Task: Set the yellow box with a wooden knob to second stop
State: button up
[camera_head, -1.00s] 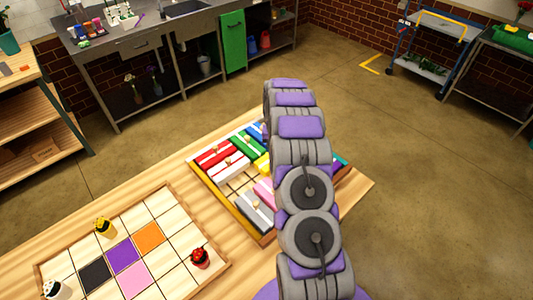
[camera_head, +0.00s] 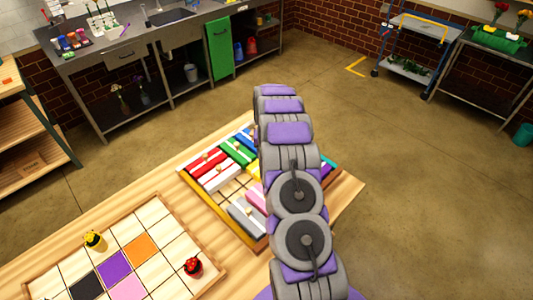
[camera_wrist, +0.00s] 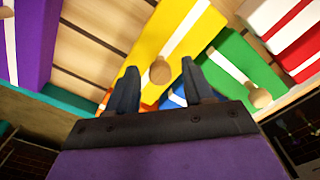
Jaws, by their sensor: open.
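The yellow box (camera_wrist: 178,35) with a white stripe and a round wooden knob (camera_wrist: 160,71) is in the wrist view, in the upper middle. In the head view only a sliver of it shows beside my arm. My gripper (camera_wrist: 160,80) is open, with its two dark fingers apart on either side of the knob as seen in the wrist view. I cannot tell whether they touch it. In the head view my gripper is hidden behind my arm. The boxes sit in a slotted wooden tray (camera_head: 222,219).
Green (camera_wrist: 242,68), red, white, blue and purple (camera_wrist: 36,35) boxes lie around the yellow one. In the head view, a grid board (camera_head: 172,215) with small figures lies to the left on the wooden table (camera_head: 75,222). Open floor lies to the right.

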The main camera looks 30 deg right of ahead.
jog(key=shift+r, duration=0.1)
notch_tip(320, 180, up, 17)
jog(key=shift+p, duration=0.45)
dwell(0.5)
